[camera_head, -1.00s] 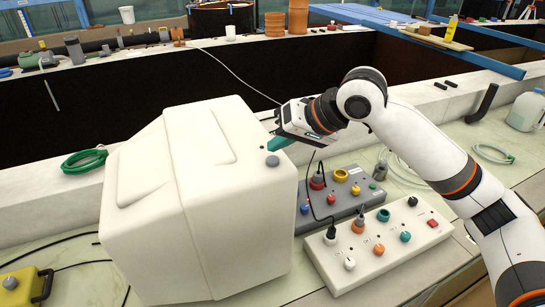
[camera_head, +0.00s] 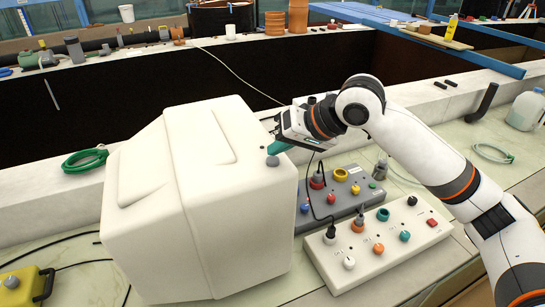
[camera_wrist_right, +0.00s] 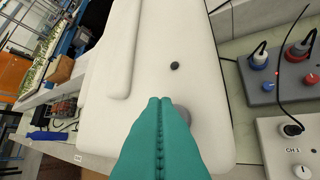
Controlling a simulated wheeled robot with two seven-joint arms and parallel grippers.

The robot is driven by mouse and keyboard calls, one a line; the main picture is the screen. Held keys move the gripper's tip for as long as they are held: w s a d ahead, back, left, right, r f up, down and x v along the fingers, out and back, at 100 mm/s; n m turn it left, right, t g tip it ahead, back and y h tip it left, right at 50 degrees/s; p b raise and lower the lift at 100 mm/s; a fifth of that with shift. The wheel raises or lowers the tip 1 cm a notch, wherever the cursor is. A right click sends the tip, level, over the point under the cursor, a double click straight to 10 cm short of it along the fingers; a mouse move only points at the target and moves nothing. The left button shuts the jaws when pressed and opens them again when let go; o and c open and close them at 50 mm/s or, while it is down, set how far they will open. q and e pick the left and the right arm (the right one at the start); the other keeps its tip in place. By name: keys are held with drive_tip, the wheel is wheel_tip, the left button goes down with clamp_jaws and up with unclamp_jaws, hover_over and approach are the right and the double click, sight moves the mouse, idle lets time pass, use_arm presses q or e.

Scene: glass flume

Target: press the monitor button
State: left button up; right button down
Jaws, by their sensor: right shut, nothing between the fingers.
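The monitor (camera_head: 200,190) is a large white boxy housing on the bench, left of centre in the head view; it also fills the middle of the right wrist view (camera_wrist_right: 110,120). A round grey button (camera_head: 272,161) sits near its top right edge. In the wrist view the button (camera_wrist_right: 184,113) is partly hidden behind my teal fingers. My right gripper (camera_head: 273,150) is shut and empty, its fingertips just above and beside the button. I cannot tell whether they touch it. A small dark knob (camera_wrist_right: 175,66) lies beyond the fingertips (camera_wrist_right: 160,101). My left gripper is not in view.
A grey box with coloured plugs (camera_head: 345,205) and a white socket box (camera_head: 385,262) stand close right of the monitor. A green hose coil (camera_head: 85,160) lies on the ledge at left. A yellow box (camera_head: 25,284) is at front left.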

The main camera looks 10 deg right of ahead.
drive_tip(key=shift+f, duration=0.55)
drive_tip(key=shift+r, duration=0.1)
idle(0.3)
drive_tip(key=shift+r+p, duration=0.95)
drive_tip(key=shift+p, duration=0.45)
wheel_tip(320, 180, up, 6)
drive_tip(key=p, duration=0.7)
drive_tip(key=shift+p, duration=0.35)
idle(0.7)
